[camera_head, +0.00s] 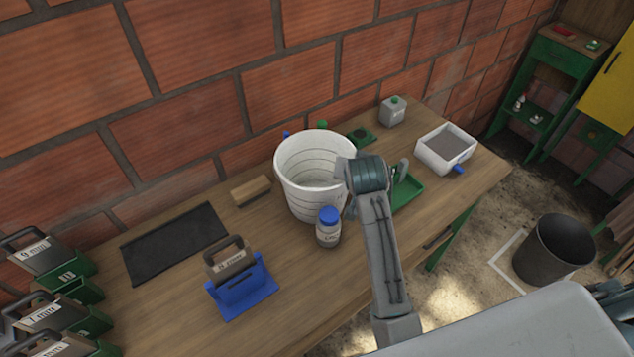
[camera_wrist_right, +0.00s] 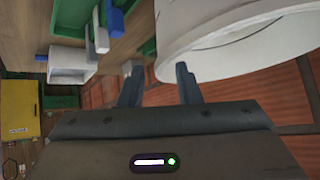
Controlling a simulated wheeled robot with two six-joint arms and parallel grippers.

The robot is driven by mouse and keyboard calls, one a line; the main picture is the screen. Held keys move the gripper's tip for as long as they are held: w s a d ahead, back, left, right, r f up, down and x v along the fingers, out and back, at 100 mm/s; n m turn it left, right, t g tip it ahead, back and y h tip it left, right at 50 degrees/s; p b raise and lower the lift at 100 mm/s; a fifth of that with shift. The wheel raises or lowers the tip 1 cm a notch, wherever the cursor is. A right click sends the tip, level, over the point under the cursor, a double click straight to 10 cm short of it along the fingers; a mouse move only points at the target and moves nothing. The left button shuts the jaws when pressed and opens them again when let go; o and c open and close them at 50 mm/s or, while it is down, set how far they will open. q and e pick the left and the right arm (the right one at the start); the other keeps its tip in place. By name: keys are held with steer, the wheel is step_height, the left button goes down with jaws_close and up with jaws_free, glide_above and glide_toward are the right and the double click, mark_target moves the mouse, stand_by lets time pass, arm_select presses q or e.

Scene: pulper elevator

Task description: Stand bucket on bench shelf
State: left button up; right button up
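A white, ribbed bucket (camera_head: 300,190) stands upright and open-topped on the wooden bench (camera_head: 300,290). It looks empty. My right arm reaches over the bench to the bucket's right side. In the right wrist view the fingers of my right gripper (camera_wrist_right: 158,78) are apart, and the bucket (camera_wrist_right: 240,45) is close in front of and beside the right-hand finger. I cannot tell whether they touch. My left gripper is not in view. A lower shelf of the bench is not clearly visible; a green leg (camera_head: 450,238) shows.
A blue-capped jar (camera_head: 328,228) stands close in front of the bucket. A green tray (camera_head: 408,190), white tub (camera_head: 432,157) and grey canister (camera_head: 392,112) are right; a blue holder (camera_head: 243,288) and black mat (camera_head: 175,243) left. A black bin (camera_head: 553,250) stands on the floor.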

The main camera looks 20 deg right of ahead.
steer(key=p+x, duration=0.1)
steer(key=x, duration=0.2)
steer(key=shift+w+a+p, duration=0.1)
steer(key=shift+w+p, duration=0.15)
steer(key=shift+p, duration=0.05)
steer(key=shift+w+f, duration=0.25)
steer(key=shift+f, duration=0.15)
jaws_close()
steer(key=shift+s, duration=0.1)
stand_by(0.8)
